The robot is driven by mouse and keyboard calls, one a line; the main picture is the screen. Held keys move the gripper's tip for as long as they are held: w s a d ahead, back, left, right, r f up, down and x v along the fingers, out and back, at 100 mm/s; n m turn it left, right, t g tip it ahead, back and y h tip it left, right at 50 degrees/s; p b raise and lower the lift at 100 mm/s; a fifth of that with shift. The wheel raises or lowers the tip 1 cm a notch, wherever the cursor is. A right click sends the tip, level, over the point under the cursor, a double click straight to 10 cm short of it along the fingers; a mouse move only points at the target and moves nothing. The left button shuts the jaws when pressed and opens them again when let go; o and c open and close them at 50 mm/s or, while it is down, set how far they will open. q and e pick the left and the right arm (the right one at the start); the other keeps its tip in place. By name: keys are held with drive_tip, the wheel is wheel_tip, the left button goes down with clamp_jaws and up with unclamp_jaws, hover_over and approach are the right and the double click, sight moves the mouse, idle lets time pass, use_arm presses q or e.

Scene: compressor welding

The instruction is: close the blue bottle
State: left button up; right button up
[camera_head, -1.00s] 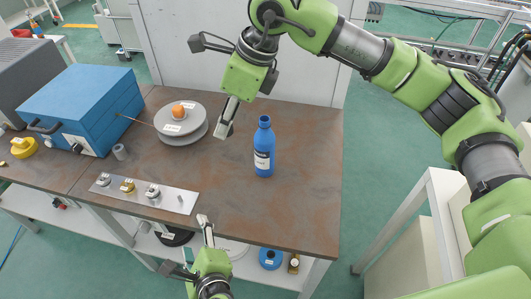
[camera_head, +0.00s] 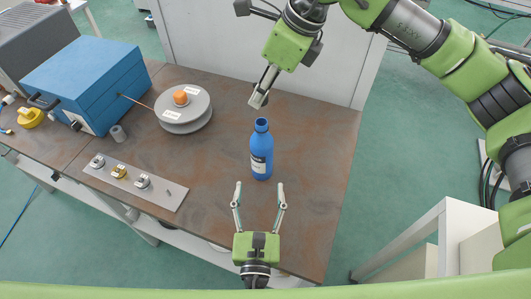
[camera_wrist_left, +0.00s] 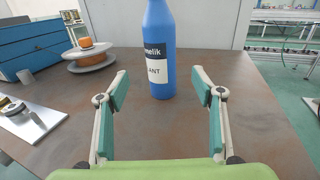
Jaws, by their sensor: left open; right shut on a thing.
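The blue bottle (camera_head: 261,155) stands upright on the brown table with a dark open mouth and a white-and-dark label. It also stands straight ahead in the left wrist view (camera_wrist_left: 160,50), its top cut off by the frame. My left gripper (camera_head: 260,188) is open and empty at the front of the table, pointing at the bottle, which is beyond its fingertips and apart from them. Both fingers also show spread in the left wrist view (camera_wrist_left: 160,88). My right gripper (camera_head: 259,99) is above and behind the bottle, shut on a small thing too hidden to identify.
A metal strip with small fittings (camera_head: 136,182) lies at the table's front left. A grey round spool (camera_head: 184,112) with an orange top, a blue box (camera_head: 87,80) and a small grey cylinder (camera_head: 118,134) stand further left. The table right of the bottle is clear.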

use_arm(q)
drive_tip(key=shift+s+a, duration=0.1)
use_arm(e)
drive_tip(key=shift+s+a, duration=0.1)
use_arm(q)
drive_tip(key=shift+w, duration=0.5)
use_arm(e)
drive_tip(key=shift+w+d+f, duration=0.1)
drive_tip(key=shift+w+d, duration=0.1)
use_arm(q)
drive_tip(key=w, duration=0.7)
drive_tip(key=w+d, duration=0.1)
drive_tip(key=w, duration=0.3)
drive_tip(key=shift+w, duration=0.2)
drive_tip(key=c, duration=1.7)
use_arm(e)
hover_over(261, 122)
drive_tip(key=shift+s+d+f, duration=0.1)
drive_tip(key=shift+d+f, duration=0.1)
drive_tip(key=shift+f, duration=1.05)
drive_tip(key=shift+d+f, duration=0.15)
drive_tip(key=shift+f, duration=1.05)
drive_tip(key=shift+f, duration=0.1)
drive_tip(key=shift+f, duration=0.8)
use_arm(q)
clamp_jaws()
use_arm(e)
drive_tip(key=shift+f, duration=0.6)
